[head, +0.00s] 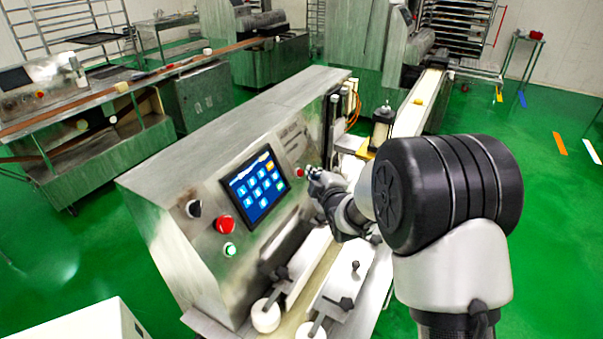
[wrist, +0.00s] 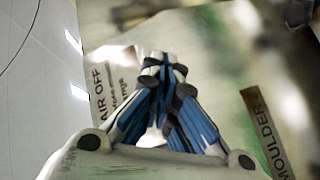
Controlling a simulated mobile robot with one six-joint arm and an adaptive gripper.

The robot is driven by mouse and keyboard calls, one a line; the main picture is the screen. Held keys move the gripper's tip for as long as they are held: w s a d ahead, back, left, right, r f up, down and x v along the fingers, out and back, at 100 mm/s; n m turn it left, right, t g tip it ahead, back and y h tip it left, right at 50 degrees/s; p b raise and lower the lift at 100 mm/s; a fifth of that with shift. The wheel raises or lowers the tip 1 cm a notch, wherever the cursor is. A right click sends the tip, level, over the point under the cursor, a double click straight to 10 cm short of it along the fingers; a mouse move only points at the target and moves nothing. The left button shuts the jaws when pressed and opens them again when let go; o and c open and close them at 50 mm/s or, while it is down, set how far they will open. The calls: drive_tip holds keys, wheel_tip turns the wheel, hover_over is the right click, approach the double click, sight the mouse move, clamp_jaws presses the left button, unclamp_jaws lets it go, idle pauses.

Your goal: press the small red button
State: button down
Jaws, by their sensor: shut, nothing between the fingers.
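The small red button (head: 300,172) shows in the head view on the right part of the machine's steel front panel, right of the touchscreen. My gripper (head: 314,175) is shut and empty, with its fingertips close to the panel, just right of this button. I cannot tell whether they touch anything. In the wrist view the closed fingertips (wrist: 164,62) are in front of the panel, between an "AIR OFF" label (wrist: 110,95) and a "MOULDER" label (wrist: 265,130). The small red button cannot be made out there.
A larger red button (head: 225,225), a black knob (head: 193,208) and a green-lit button (head: 230,249) lie left of the blue touchscreen (head: 255,187). A conveyor (head: 418,105) runs behind. White rollers and black clamp knobs lie below the panel.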

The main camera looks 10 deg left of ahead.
drive_tip(key=shift+a+f+b, duration=0.15)
drive_tip(key=shift+b, duration=0.15)
drive_tip(key=shift+w+a+b, duration=0.15)
drive_tip(key=shift+a+b, duration=0.1)
drive_tip(key=shift+b, duration=0.1)
drive_tip(key=shift+w+a+f+b, duration=0.1)
drive_tip(key=shift+a+f+b, duration=0.15)
drive_tip(key=shift+b, duration=0.2)
idle(0.7)
drive_tip(key=shift+r, duration=0.1)
drive_tip(key=shift+s+d+r, duration=0.25)
drive_tip(key=shift+d+r, duration=0.05)
drive_tip(key=shift+d, duration=0.3)
drive_tip(key=shift+d, duration=0.1)
drive_tip(key=shift+s+d+r, duration=0.25)
drive_tip(key=shift+d+r, duration=0.1)
drive_tip(key=shift+d, duration=0.3)
drive_tip(key=shift+s+d+r, duration=0.25)
drive_tip(key=shift+d+r, duration=0.15)
drive_tip(key=shift+d, duration=0.3)
drive_tip(key=shift+s+d+r, duration=0.25)
drive_tip(key=shift+d+r, duration=0.1)
drive_tip(key=shift+d, duration=0.3)
